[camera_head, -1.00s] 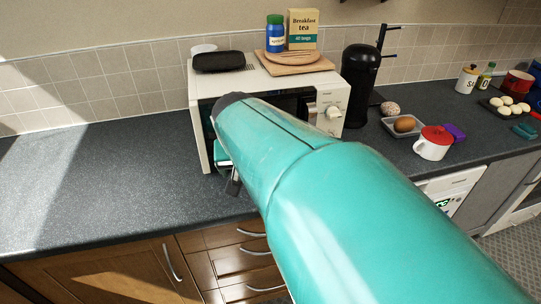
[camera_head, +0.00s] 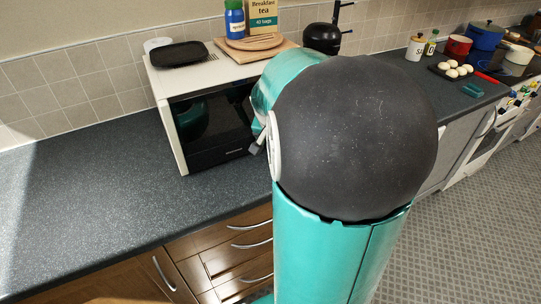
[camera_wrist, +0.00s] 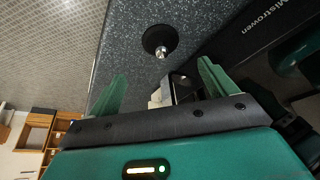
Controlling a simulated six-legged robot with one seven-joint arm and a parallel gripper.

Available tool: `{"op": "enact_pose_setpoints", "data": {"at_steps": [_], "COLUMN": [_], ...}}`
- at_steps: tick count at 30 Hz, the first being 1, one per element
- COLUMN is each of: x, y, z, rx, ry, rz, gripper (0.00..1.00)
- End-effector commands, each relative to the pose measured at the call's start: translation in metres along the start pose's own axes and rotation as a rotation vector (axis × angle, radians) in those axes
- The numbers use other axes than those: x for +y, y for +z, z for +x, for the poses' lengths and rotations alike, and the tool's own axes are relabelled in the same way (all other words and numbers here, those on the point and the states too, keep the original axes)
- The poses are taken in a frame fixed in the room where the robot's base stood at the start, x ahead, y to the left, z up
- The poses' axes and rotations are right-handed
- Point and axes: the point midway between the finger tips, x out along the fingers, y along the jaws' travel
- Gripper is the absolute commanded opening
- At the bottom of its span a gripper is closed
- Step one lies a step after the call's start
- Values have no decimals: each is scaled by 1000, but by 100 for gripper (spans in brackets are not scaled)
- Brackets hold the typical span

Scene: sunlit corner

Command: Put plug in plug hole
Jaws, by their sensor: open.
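A round black plug (camera_wrist: 154,37) with a short metal stem lies on the dark speckled counter in the wrist view, beyond my fingertips. My gripper (camera_wrist: 160,82) is open, with a teal finger on each side, and the plug is outside the fingers, apart from them. Pale and dark parts show between the fingers; I cannot tell what they are. In the head view my arm hides the plug and nearly all of my gripper. No plug hole is in view.
A microwave (camera_head: 165,105) stands on the counter (camera_head: 90,180), with a black tray (camera_head: 178,54) and a board (camera_head: 256,50) on top. The counter left of it is clear. Wooden drawers (camera_head: 235,265) are below. Eggs (camera_head: 452,68) and pots (camera_head: 485,36) are at the far right.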

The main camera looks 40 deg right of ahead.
Motion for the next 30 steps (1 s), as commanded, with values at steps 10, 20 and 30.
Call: {"op": "enact_pose_setpoints", "data": {"at_steps": [10, 20, 30], "x": [-2, -7, -7], "y": [-1, -2, -2], "z": [39, 82, 85], "rx": [0, -1, 2], "ry": [0, 0, 0], "rz": [2, 3, 3], "gripper": [84, 84, 72]}}
